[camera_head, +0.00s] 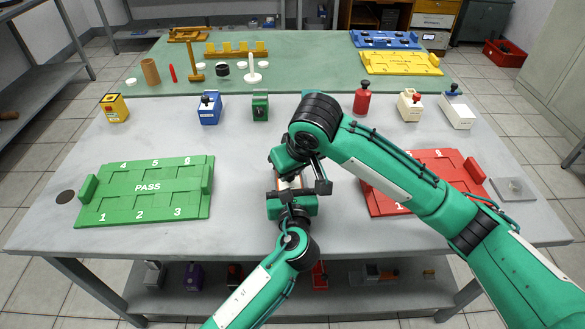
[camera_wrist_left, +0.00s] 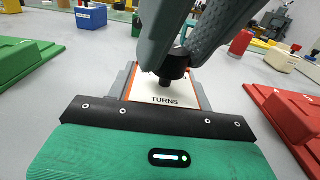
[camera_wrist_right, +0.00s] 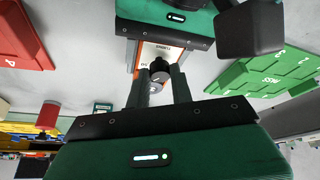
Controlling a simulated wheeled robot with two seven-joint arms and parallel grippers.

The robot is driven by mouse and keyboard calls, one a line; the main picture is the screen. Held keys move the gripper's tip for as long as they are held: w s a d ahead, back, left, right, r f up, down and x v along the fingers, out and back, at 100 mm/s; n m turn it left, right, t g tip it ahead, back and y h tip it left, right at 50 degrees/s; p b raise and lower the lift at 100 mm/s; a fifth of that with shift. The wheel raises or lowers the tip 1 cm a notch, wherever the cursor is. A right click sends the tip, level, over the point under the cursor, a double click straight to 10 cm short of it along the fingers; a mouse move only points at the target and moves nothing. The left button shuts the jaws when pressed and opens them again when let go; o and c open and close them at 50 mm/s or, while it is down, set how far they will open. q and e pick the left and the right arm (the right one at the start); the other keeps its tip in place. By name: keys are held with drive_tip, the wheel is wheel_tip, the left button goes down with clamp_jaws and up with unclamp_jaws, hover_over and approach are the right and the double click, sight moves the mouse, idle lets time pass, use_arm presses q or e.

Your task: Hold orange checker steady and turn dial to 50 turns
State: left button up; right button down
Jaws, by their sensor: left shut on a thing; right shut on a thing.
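The orange checker (camera_wrist_left: 165,98), a cream-faced box with an orange edge and the word TURNS, sits on the grey table in front of me; in the head view (camera_head: 290,183) the arms mostly cover it. Its black dial (camera_wrist_right: 159,66) stands on its face. My left gripper (camera_head: 292,200) is low at the checker's near side, shut on its body. My right gripper (camera_wrist_right: 161,82) comes from the far side, shut on the dial, one finger on each side of it. The dial's reading cannot be made out.
A green PASS tray (camera_head: 148,208) lies on the left and a red tray (camera_head: 378,199) on the right, partly behind my right arm. Blue (camera_head: 209,108) and green (camera_head: 260,106) devices and a red one (camera_head: 362,102) stand behind. Bare table lies between tray and checker.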

use_arm(q)
drive_tip(key=shift+f, duration=0.15)
use_arm(e)
drive_tip(key=shift+a+m+h, duration=0.1)
drive_tip(key=shift+m+h, duration=0.3)
drive_tip(key=shift+m, duration=0.8)
drive_tip(key=c, duration=1.5)
unclamp_jaws()
drive_tip(key=v, duration=1.2)
drive_tip(key=shift+s, duration=0.2)
use_arm(q)
drive_tip(key=o, duration=1.2)
